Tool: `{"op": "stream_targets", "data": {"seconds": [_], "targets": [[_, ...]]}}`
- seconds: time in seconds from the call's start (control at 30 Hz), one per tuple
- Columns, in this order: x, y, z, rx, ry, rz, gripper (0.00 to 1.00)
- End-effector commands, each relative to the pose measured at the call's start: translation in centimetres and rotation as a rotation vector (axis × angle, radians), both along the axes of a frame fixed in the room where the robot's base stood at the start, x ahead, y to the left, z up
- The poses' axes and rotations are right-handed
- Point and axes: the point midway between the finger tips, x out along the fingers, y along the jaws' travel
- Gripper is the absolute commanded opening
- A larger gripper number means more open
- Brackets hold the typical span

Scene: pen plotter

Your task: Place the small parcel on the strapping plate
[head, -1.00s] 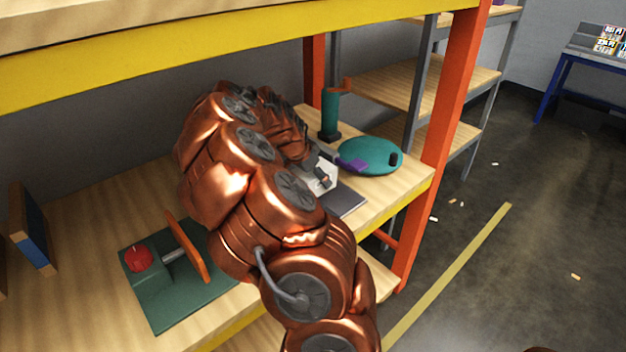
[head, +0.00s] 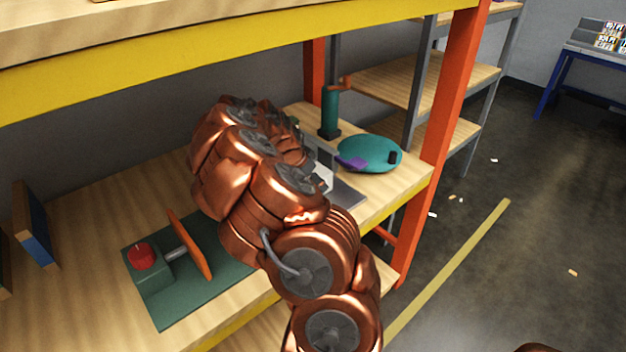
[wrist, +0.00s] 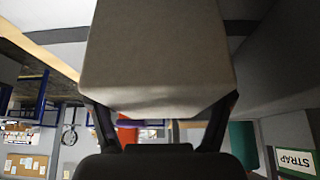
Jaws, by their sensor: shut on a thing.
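The small parcel (wrist: 155,55) is a pale grey-white box that fills the top middle of the wrist view. My gripper (wrist: 160,125) is shut on it, with one dark finger on each side. In the head view a white piece of the parcel (head: 323,178) shows just past my copper arm, which hides the gripper. A flat grey plate (head: 348,196), which looks like the strapping plate, lies on the shelf close by at the front right. I cannot tell whether the parcel touches it.
A teal post with an orange crank (head: 330,112) and a teal disc (head: 372,150) with a purple piece stand behind the plate. A green base (head: 185,305) with red button and orange disc lies left. An orange upright (head: 440,130) bounds the right.

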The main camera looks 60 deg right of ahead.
Motion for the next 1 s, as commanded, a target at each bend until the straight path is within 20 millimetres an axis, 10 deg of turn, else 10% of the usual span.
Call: {"op": "stream_targets", "data": {"seconds": [0.07, 0.1, 0.27, 1.0], "targets": [[0.0, 0.0, -0.3, 0.0, -0.001, 0.0, 0.11], [0.0, 0.0, -0.2, 0.0, -0.001, 0.0, 0.82], [0.0, 0.0, -0.1, 0.0, -0.001, 0.0, 0.98], [0.7, 1.9, 3.5, -0.004, -0.003, 0.002, 1.0]]}}
